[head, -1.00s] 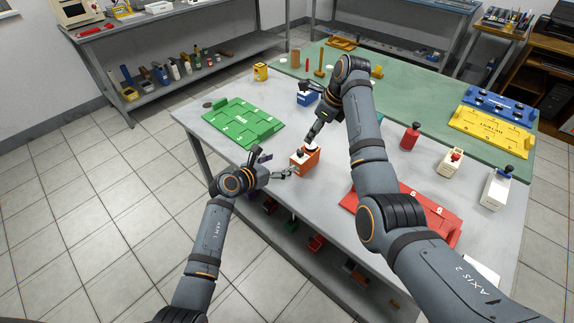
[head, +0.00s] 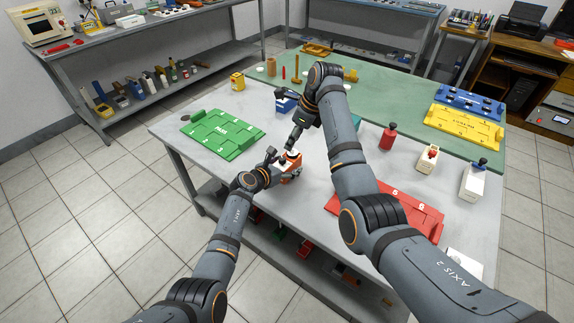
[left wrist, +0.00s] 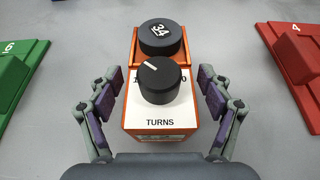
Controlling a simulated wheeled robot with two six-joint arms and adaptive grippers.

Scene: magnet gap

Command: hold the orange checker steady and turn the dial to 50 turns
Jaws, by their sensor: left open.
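The orange checker (head: 291,176) stands on the grey table and is partly hidden by my grippers in the head view. In the left wrist view the checker (left wrist: 128,112) shows a white face marked TURNS and a black dial (left wrist: 160,82), whose white line points up and left. A dark round piece marked 34 (left wrist: 159,38) sits in its far end. My left gripper (left wrist: 161,92) is open, with a finger on each side of the checker and small gaps. My right gripper (head: 294,141) is just above and behind the checker; its fingers are too small to read.
A green tray (head: 222,133) lies to the left and a red tray (head: 425,215) to the right. A blue box (head: 285,103) stands behind. Bare table lies around the checker.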

